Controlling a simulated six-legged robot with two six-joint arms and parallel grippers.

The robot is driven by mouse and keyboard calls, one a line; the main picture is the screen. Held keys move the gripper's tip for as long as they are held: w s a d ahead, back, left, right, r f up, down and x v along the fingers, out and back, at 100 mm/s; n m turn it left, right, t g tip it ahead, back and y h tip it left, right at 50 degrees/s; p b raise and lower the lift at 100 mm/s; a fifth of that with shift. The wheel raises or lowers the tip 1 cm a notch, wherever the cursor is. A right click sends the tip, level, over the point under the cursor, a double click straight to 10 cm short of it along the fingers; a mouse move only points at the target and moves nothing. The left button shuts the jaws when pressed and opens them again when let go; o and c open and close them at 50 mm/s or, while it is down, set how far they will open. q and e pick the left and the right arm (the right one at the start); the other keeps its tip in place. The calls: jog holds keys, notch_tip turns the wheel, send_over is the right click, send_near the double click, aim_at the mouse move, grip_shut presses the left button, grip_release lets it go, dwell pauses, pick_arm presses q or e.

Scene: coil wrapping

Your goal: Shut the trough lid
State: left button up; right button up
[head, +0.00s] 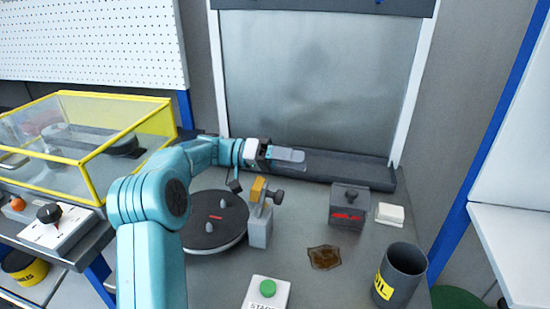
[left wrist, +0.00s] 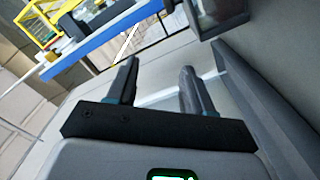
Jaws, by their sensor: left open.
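A long dark trough (head: 345,171) runs along the back of the table in the head view. Its dark edge also seems to show at the right of the left wrist view (left wrist: 265,110). A large grey, cloudy panel (head: 315,80) stands upright behind the trough between white posts. I cannot tell whether this panel is the trough lid. My left gripper (head: 298,155) is at the trough's left part, over or just in front of it; contact is unclear. In the left wrist view its two fingers (left wrist: 157,78) are apart with nothing between them. My right gripper is not in view.
A round dark turntable (head: 213,240) and an orange-topped grey post (head: 259,226) stand below my left forearm. A grey box (head: 348,204), white block (head: 390,214), brown spill (head: 325,257), dark bin (head: 400,274) and green button (head: 267,288) lie right and front. A yellow-framed case (head: 85,135) stands left.

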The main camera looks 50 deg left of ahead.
pick_arm(q)
jog(key=v, duration=0.5)
dwell(0.4)
